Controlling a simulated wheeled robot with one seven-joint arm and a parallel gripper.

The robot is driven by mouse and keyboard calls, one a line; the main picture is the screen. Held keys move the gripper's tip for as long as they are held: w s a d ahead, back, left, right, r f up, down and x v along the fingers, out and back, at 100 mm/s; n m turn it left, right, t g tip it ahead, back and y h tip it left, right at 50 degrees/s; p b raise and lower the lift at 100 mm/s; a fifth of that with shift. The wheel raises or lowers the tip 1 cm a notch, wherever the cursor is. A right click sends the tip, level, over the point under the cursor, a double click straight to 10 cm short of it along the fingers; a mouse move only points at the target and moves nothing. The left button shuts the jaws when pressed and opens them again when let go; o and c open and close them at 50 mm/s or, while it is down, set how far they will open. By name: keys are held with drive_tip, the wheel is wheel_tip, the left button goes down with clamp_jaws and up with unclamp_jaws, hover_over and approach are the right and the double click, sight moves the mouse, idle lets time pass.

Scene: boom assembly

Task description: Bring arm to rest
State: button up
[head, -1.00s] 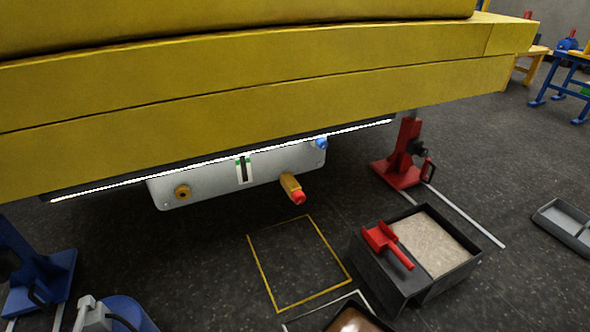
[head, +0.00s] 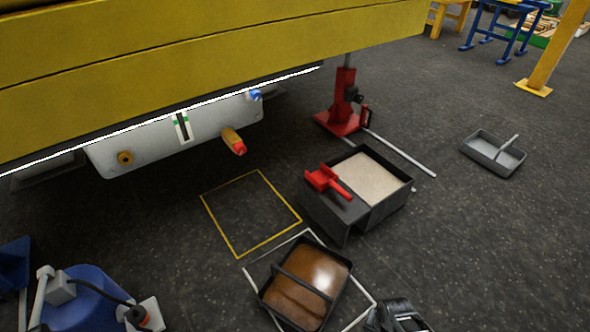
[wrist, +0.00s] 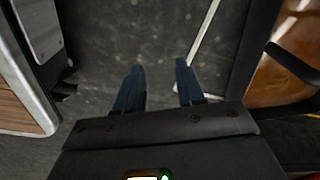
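My gripper (wrist: 160,70) shows in the wrist view with its two dark blue fingers apart and only bare floor visible between them. It points down at the dark speckled floor and holds nothing I can see. A black tray with brown liquid (wrist: 283,75) lies to the right of the fingers, apart from them. In the head view, a black part at the bottom edge, just right of that tray (head: 262,292), looks like part of my arm, but it is mostly cut off.
A yellow boom (head: 200,65) spans the upper left above a grey box with a red-tipped spout (head: 234,141). A red stand (head: 342,105), a sand bin (head: 372,178) with a red scoop (head: 328,182), and a grey tray (head: 493,153) stand around.

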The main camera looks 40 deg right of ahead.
drive_tip(key=s+a+r+n+t, duration=0.2)
drive_tip(key=a+r+n+t, duration=0.2)
drive_tip(key=r, duration=0.8)
drive_tip(key=s+a+r+n+t+h, duration=0.1)
drive_tip(key=s+a+r+n+t, duration=0.25)
drive_tip(key=r, duration=0.75)
drive_tip(key=s+a+r+n+t, duration=0.2)
drive_tip(key=a+r+n+t, duration=0.2)
drive_tip(key=r, duration=0.8)
drive_tip(key=a+r+n+t+y+p, duration=0.1)
drive_tip(key=a+r+n+t+p, duration=0.1)
drive_tip(key=r+p, duration=2.2)
wheel_tip(320, 180, up, 18)
drive_tip(key=shift+s+a+t, duration=0.2)
drive_tip(key=shift+a+t, duration=0.25)
drive_tip(key=shift+a, duration=0.75)
